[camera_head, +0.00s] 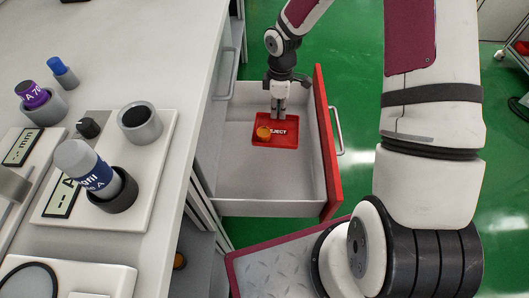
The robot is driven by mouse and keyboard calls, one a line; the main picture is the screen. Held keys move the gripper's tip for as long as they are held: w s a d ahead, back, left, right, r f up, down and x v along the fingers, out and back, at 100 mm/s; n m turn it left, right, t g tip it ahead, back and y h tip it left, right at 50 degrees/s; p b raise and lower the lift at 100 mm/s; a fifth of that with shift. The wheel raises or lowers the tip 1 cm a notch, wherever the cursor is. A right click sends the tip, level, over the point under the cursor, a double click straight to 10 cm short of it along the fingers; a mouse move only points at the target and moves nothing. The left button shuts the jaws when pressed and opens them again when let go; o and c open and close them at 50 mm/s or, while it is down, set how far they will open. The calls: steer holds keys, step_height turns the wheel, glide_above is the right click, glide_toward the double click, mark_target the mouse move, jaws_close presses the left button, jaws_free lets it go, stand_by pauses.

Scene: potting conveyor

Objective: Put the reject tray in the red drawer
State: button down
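The reject tray (291,134) is a small red tray with white lettering, partly covered by an orange round piece (263,132) at its left side. It shows inside the open red-fronted drawer (328,150), towards the back of the light grey interior. It looks level; I cannot tell whether it rests on the drawer floor or hangs just above it. My gripper (278,116) points down at the tray's far edge, its fingers close together and overlapping the tray in the picture. Whether they pinch the rim is too small to tell.
The white worktop (130,50) on the left carries a purple-capped bottle (33,95), a blue-capped bottle (63,73), a grey-capped bottle (85,167) and an empty-looking grey holder (140,122). The drawer's front half is clear. Green floor lies beyond.

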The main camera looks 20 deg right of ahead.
steer(key=shift+n, duration=0.5)
steer(key=f+b, duration=0.2)
steer(key=f, duration=0.2)
steer(key=f+b, duration=0.1)
steer(key=f, duration=0.3)
steer(key=w+f+b, duration=0.1)
steer(key=f+b, duration=0.1)
steer(key=f, duration=0.2)
steer(key=shift+w+f+b, duration=0.1)
steer(key=shift+f+b, duration=0.25)
steer(key=shift+f, duration=0.1)
steer(key=c, duration=1.8)
jaws_free()
step_height(320, 180, up, 12)
steer(key=p, duration=0.5)
steer(key=shift+w+r, duration=0.15)
steer(key=shift+r, duration=0.05)
